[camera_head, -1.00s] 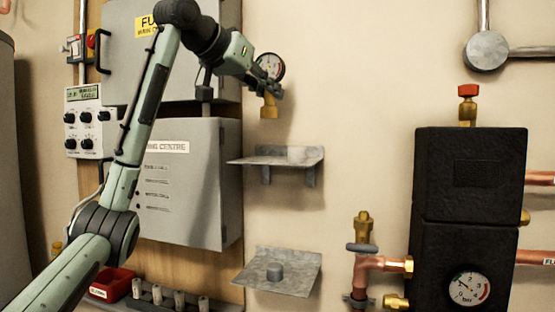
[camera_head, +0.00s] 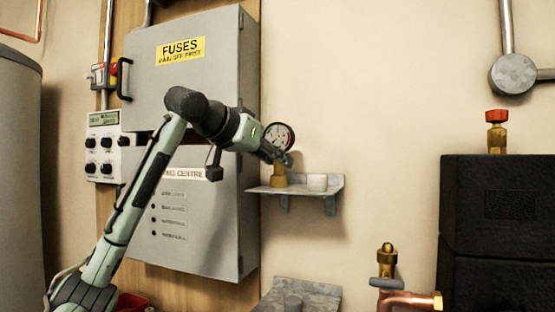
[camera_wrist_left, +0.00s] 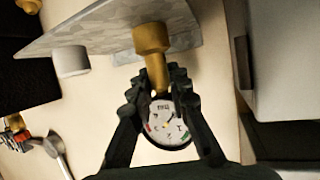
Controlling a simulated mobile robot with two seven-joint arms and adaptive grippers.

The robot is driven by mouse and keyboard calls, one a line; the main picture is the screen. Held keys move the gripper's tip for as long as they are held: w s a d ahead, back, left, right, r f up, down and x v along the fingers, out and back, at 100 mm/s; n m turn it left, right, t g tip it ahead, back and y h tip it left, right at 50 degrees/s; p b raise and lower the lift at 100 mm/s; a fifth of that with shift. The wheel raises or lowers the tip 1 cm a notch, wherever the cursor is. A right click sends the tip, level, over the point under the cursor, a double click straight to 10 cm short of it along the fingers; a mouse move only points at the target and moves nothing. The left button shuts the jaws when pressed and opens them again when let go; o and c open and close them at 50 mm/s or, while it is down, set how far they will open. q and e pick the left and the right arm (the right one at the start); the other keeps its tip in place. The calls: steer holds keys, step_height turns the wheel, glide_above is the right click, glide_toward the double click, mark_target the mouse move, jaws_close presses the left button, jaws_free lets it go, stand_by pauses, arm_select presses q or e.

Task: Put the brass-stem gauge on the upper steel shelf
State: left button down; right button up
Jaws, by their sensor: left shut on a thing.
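The brass-stem gauge has a round white dial (camera_head: 281,136) and a brass stem with a wide foot (camera_head: 279,180). My left gripper (camera_head: 284,158) is shut on the gauge just below the dial and holds it upright. The foot is at the left part of the upper steel shelf (camera_head: 336,188), level with its top; I cannot tell for certain whether it touches. The left wrist view shows the dial (camera_wrist_left: 170,122) between the fingers (camera_wrist_left: 155,88) and the brass foot (camera_wrist_left: 151,38) against the shelf plate (camera_wrist_left: 105,30). My right gripper is out of view.
A pale short cylinder (camera_head: 317,182) stands on the upper shelf, right of the gauge. Grey cabinets (camera_head: 220,228) stand close on the left. The wall right of the shelf is clear up to the black block (camera_head: 495,200).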

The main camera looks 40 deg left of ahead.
arm_select(q)
steer(key=shift+r, duration=0.1)
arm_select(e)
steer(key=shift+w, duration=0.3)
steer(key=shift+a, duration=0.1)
arm_select(q)
steer(key=c, duration=1.7)
jaws_free()
steer(key=shift+o, duration=1.3)
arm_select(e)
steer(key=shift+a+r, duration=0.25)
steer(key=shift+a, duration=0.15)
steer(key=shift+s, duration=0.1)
